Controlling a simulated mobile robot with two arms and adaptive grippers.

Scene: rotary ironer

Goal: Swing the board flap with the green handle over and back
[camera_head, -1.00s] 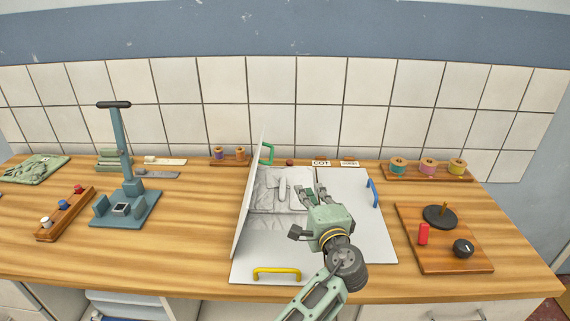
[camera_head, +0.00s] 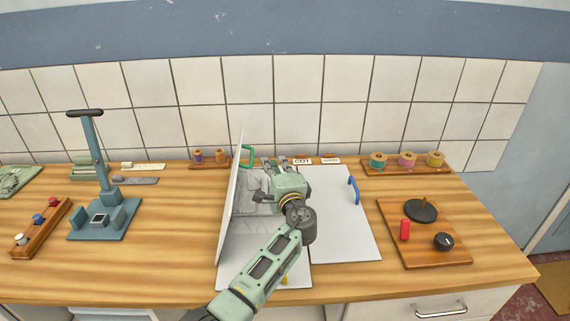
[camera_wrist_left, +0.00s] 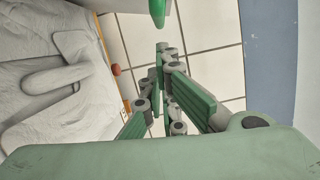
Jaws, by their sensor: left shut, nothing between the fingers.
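The white board flap (camera_head: 231,205) stands nearly upright along the left side of the board, its green handle (camera_head: 247,155) at its far end. In the left wrist view the green handle (camera_wrist_left: 157,12) shows at the top edge, just beyond the fingers. My left gripper (camera_head: 275,163) is shut and empty, right of the flap and close to the handle but apart from it. It shows in the left wrist view (camera_wrist_left: 162,88) too. A pale folded garment (camera_wrist_left: 55,85) lies on the board beside the flap, partly hidden by my gripper in the head view. My right gripper is not in view.
A blue handle (camera_head: 354,190) is on the board's right panel (camera_head: 335,225). A yellow handle (camera_head: 285,280) is mostly behind my left arm. A blue-grey press (camera_head: 100,219) stands left, a wooden dial board (camera_head: 425,250) right, and a spool rack (camera_head: 405,168) back right.

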